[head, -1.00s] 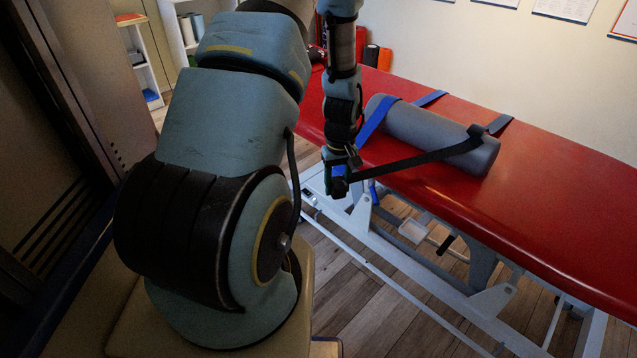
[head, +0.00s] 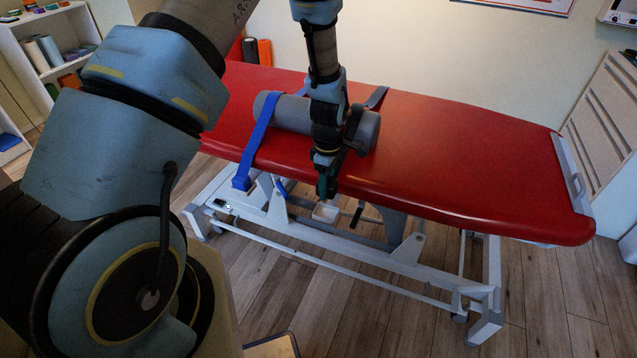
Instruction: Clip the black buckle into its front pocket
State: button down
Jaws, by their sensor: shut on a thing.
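A grey bolster (head: 290,113) lies on the red treatment table (head: 450,150). My gripper (head: 327,188) points down at the table's front edge, in front of the bolster's right part. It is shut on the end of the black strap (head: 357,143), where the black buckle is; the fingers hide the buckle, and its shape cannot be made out. The strap runs over the bolster's right end, partly behind my gripper. A blue strap (head: 258,140) crosses the bolster's left part and hangs over the front edge. I cannot make out the front pocket; my gripper may cover it.
The table's pale metal frame (head: 390,262) stands below, with a small white part (head: 326,212) just under my gripper. The red top to the right is clear.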

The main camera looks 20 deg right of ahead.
aim_at(325, 216)
jog(key=shift+f+b, duration=2.45)
jog(key=shift+f, duration=1.35)
jog(key=shift+a+f, duration=0.1)
jog(key=shift+f, duration=0.3)
jog(key=c, duration=0.6)
grip_release()
jog(key=o, duration=0.4)
jog(key=shift+s+a+f, duration=0.1)
jog(key=shift+s+a, duration=0.05)
jog(key=shift+c, duration=0.2)
jog(key=shift+b, duration=0.3)
jog(key=r, duration=0.8)
jog(key=r+b, duration=0.1)
jog(key=r, duration=0.2)
jog(key=shift+w+d+r, duration=0.3)
jog(key=shift+r, duration=0.1)
